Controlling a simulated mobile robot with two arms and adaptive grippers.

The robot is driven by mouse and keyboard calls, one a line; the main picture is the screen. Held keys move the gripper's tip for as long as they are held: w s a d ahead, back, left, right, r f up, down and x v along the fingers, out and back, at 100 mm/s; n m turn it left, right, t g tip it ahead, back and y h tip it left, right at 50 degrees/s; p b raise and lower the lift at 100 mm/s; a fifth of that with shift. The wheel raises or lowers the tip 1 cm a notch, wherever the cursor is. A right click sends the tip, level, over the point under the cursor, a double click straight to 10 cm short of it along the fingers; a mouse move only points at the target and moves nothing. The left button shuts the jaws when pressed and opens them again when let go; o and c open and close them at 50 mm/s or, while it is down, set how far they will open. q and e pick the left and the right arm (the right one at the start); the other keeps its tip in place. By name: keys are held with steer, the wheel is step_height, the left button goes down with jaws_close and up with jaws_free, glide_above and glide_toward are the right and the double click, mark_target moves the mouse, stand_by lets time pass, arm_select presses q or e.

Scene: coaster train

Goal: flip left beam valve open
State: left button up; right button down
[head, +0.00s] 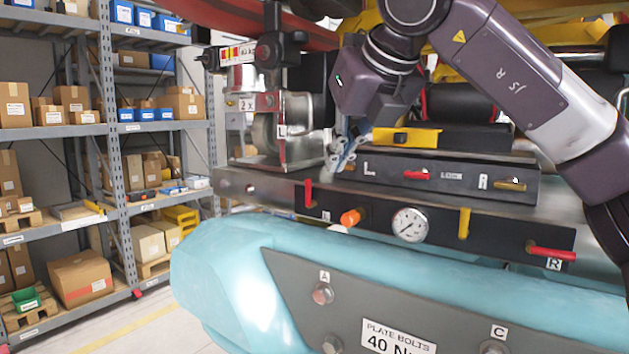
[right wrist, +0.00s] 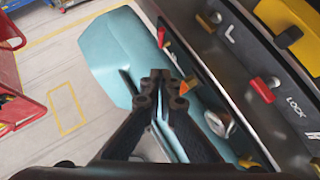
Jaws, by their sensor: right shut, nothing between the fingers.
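In the head view, a dark front beam panel (head: 365,218) carries a red lever (head: 308,193) at its left end, standing upright. A small label beside it is too small to read. It also shows in the right wrist view (right wrist: 161,37). A second red lever (head: 551,252) lies almost level at the right end, near a label R. My right gripper (head: 341,158) is shut and empty, above and right of the left red lever and apart from it, in front of the upper box's left end. In the right wrist view its fingertips (right wrist: 160,78) are together. My left gripper is out of view.
Between the levers are an orange knob (head: 352,217), a round gauge (head: 409,225) and a yellow lever (head: 464,222). The upper box (head: 450,170) has a red LOCK lever (head: 417,175). A light blue cover (head: 230,262) bulges below. Shelves (head: 125,150) stand left.

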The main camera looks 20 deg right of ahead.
steer(key=p, duration=0.3)
glide_toward(309, 194)
step_height(309, 194, down, 3)
arm_select(q)
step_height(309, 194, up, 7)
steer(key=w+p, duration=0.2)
steer(key=p, duration=0.1)
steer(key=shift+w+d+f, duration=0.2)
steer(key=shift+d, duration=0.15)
arm_select(e)
steer(key=shift+w+a+f, duration=0.1)
steer(key=shift+w+f, duration=0.1)
steer(key=shift+w, duration=0.8)
steer(key=shift+w+a+f, duration=0.1)
steer(key=shift+w+f, duration=0.15)
steer(key=shift+w, duration=0.8)
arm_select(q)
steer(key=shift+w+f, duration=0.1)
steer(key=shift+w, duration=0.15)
arm_select(e)
steer(key=shift+d, duration=0.1)
